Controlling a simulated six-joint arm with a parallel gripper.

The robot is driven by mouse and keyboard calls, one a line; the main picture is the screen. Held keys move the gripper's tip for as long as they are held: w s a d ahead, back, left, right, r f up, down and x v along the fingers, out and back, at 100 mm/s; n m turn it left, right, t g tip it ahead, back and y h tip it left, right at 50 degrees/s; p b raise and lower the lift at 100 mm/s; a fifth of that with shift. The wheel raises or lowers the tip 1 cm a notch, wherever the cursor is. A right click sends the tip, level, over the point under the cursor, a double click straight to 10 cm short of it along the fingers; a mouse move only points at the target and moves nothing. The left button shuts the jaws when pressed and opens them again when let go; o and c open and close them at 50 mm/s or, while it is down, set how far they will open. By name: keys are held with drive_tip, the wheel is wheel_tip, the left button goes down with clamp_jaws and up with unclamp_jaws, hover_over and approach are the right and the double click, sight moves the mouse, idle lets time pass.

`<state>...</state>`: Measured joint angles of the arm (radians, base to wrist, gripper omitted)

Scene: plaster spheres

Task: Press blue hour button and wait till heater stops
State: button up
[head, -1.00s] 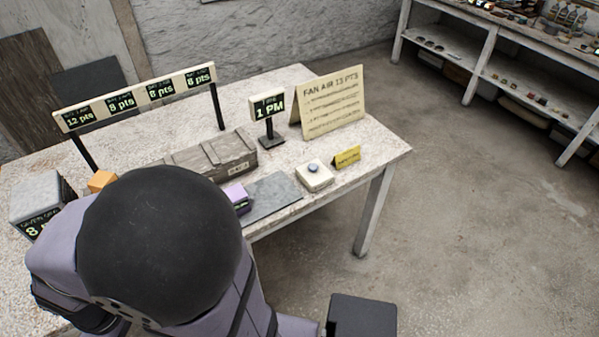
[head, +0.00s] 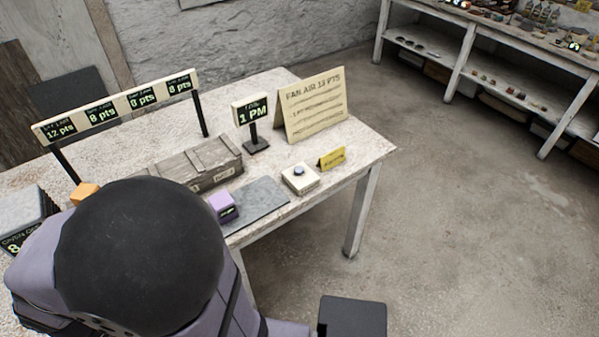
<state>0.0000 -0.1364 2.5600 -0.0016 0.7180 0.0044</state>
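My gripper is not visible; only large dark and lilac links of my arm show at lower left.
A purple block (head: 222,206) is by a grey slab (head: 260,205). A wooden crate (head: 196,163), an orange block (head: 85,192), a display rail (head: 120,106), a fan air sign (head: 313,104) and a yellow card (head: 332,158) stand around.

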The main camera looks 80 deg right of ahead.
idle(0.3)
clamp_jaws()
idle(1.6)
